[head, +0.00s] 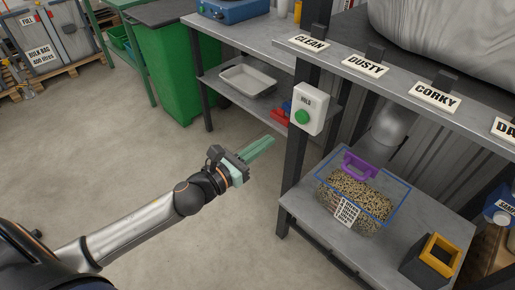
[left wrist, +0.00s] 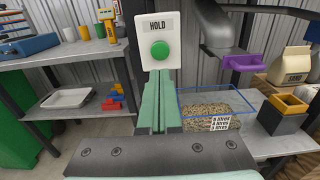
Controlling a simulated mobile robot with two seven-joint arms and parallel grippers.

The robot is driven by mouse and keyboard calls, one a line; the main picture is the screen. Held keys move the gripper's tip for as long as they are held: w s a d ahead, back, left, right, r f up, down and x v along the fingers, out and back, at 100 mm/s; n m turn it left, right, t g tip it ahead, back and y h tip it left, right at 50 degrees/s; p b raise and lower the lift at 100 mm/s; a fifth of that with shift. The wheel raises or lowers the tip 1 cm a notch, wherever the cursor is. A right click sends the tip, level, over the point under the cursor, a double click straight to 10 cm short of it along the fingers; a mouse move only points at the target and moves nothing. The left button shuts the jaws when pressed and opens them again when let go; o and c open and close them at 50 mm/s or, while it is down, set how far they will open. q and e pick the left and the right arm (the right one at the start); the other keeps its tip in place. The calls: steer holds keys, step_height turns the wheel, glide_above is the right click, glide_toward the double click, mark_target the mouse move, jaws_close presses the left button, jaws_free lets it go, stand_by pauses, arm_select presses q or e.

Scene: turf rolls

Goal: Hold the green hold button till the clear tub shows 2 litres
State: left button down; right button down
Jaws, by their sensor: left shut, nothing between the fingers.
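The green hold button (head: 302,117) sits on a white box marked HOLD (head: 309,98) on the bench's dark post. It also shows in the left wrist view (left wrist: 159,50). My left gripper (head: 270,141) is shut and empty, its green fingers pointing toward the button. In the left wrist view the fingertips (left wrist: 160,76) lie just below the button in the picture; they appear apart from it. The clear tub (head: 383,220) with a blue rim stands on the lower shelf and holds tan granules. Its litre label (left wrist: 221,123) is too small to read surely against the level. My right gripper is out of view.
A grey spout (head: 391,124) hangs behind the tub, and a purple handle (head: 360,166) is at its back edge. A black and yellow box (head: 433,258) stands right of the tub. A green bin (head: 168,68) stands at the back. The floor left of the bench is clear.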

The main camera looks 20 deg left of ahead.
arm_select(q)
steer(key=shift+v, duration=0.9)
stand_by(0.7)
steer(key=s+d+f+m+g+y+p, duration=0.2)
steer(key=s+f+m, duration=0.6)
steer(key=m, duration=0.9)
steer(key=s+d+f+m+g+y+p, duration=0.1)
steer(key=s+f+m+g+p, duration=0.5)
steer(key=m, duration=1.1)
steer(key=s+f+p, duration=0.1)
steer(key=s+f, duration=0.2)
steer(key=s, duration=0.1)
steer(key=shift+s+d+y, duration=0.35)
steer(key=shift+s+y, duration=0.05)
